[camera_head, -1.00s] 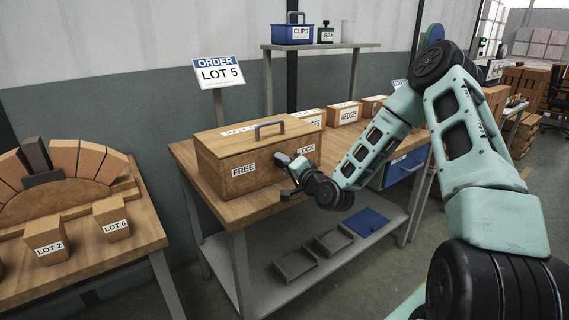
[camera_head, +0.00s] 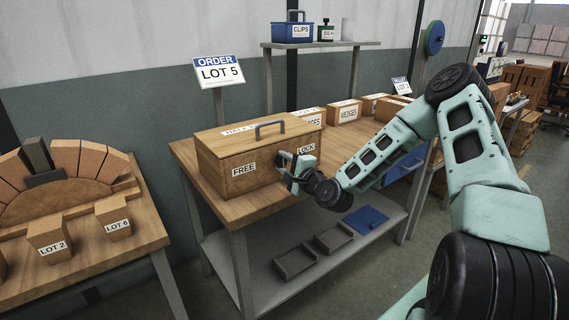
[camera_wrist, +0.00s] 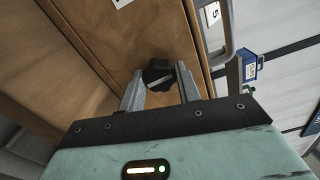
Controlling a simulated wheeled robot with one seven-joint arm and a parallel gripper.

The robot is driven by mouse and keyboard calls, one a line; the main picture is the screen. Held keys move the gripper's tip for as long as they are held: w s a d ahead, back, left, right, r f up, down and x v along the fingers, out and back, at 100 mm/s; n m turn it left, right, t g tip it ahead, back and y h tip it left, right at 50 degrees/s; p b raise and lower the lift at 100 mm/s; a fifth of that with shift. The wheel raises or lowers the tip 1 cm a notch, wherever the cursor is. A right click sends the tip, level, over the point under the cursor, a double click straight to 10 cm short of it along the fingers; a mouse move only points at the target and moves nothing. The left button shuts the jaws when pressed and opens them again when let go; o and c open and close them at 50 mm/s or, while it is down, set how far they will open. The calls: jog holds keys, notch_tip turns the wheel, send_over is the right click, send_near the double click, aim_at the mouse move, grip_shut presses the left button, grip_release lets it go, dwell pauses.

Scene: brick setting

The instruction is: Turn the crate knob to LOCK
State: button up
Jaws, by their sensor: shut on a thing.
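The wooden crate (camera_head: 225,178) stands on the workbench, with a FREE label (camera_head: 244,170) on the left of its front and a LOCK label (camera_head: 306,149) on the right. In the wrist view, the dark knob (camera_wrist: 157,74) on the crate front (camera_wrist: 110,50) sits between the two grey fingers of my gripper (camera_wrist: 160,84). My gripper is shut on the knob. In the head view, my gripper (camera_head: 285,160) is at the crate's front between the two labels and hides the knob. Which way the knob points cannot be told.
The crate's lid has a grey handle (camera_head: 270,127). Labelled wooden boxes (camera_head: 345,112) stand behind it on the workbench (camera_head: 225,210). Grey trays (camera_head: 294,262) and a blue tray (camera_head: 366,220) lie on the lower shelf. A table with arch bricks (camera_head: 85,190) is at the left.

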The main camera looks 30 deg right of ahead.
jog(key=shift+f, duration=0.1)
dwell(0.3)
jog(key=o, duration=1)
jog(key=shift+c, duration=0.2)
jog(key=shift+s, duration=0.1)
jog(key=s+p, duration=0.6)
jog(key=s, duration=1.1)
jog(key=shift+s+d, duration=0.15)
jog(key=shift+d, duration=0.2)
